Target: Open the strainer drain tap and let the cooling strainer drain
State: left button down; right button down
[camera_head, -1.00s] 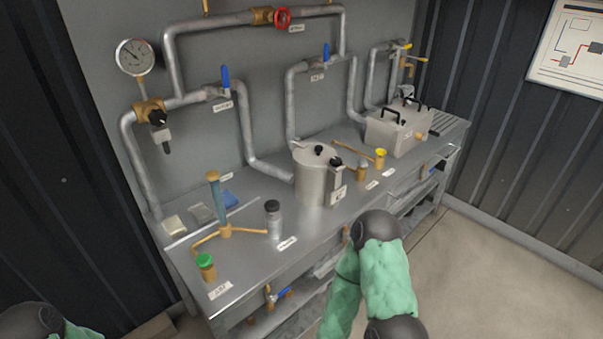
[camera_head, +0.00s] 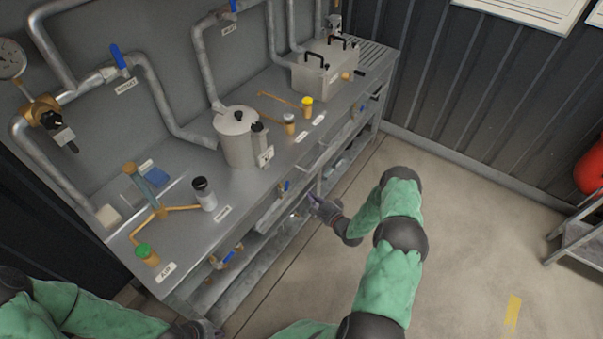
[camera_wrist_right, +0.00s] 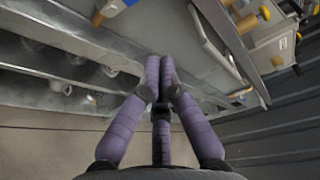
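The strainer appears to be the silver lidded pot (camera_head: 238,138) with black knobs, standing upright mid-bench in the head view. Below the bench's front edge near it is a small brass tap with a blue handle (camera_head: 285,187). A similar blue-handled tap (camera_head: 225,260) is nearer the left end. My right gripper (camera_head: 316,206) is low in front of the bench, right of the middle tap and apart from it. In the right wrist view its purple fingers (camera_wrist_right: 160,65) are drawn together with nothing seen between them. My left gripper (camera_head: 198,329) is at the bottom edge, partly cut off.
A blue handle shows at the top of the wrist view (camera_wrist_right: 130,3).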

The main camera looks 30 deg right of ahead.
aim_at(286, 188)
jog(key=w+a+r+b, duration=0.1)
jog(key=w+a, duration=0.1)
jog(key=w, duration=0.6)
jog(key=shift+a, duration=0.4)
jog(key=shift+w, duration=0.1)
jog(key=shift+s+a+r+n+t+b, duration=0.25)
jog(key=shift+a+r+n+t+b, duration=0.4)
jog(key=shift+b, duration=0.8)
jog(key=shift+w+f, duration=0.1)
jog(key=shift+f, duration=0.05)
